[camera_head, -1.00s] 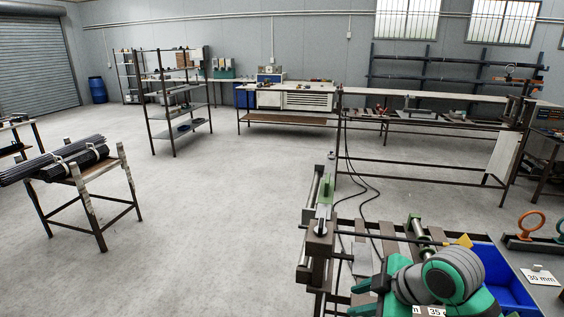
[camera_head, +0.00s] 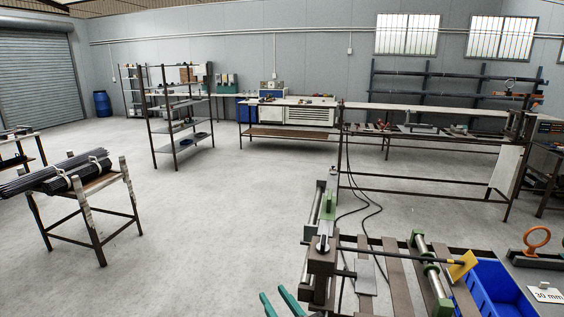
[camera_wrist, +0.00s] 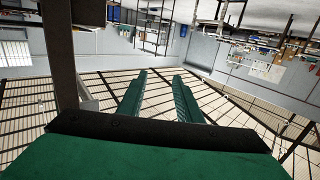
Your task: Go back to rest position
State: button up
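My gripper (camera_head: 280,303) shows at the bottom edge of the head view, with only its two green fingers in frame. In the wrist view the two green fingers (camera_wrist: 160,98) stand apart with nothing between them, so it is open and empty. A dark rod (camera_head: 395,252) lies across the extrusion bench at the lower right, from a brown upright fixture to a yellow plate (camera_head: 462,266). My gripper is left of and in front of this bench fixture (camera_head: 322,262), apart from the rod.
A blue bin (camera_head: 492,290) and a "30 mm" label (camera_head: 547,294) are at the lower right. A rack of dark rods (camera_head: 75,177) stands at left. Shelves (camera_head: 180,125) and a workbench (camera_head: 290,103) line the back. The middle floor is clear.

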jog(key=s+a+f+m+h, duration=0.2)
jog(key=s+f+m+h, duration=0.65)
jog(key=s+f, duration=1.05)
jog(key=s+d+n, duration=0.1)
jog(key=s+d, duration=0.1)
jog(key=s, duration=1)
jog(key=s+d+n, duration=0.1)
jog(key=s+n, duration=0.1)
jog(key=s, duration=1)
jog(key=shift+d+r, duration=0.35)
jog(key=shift+r, duration=0.1)
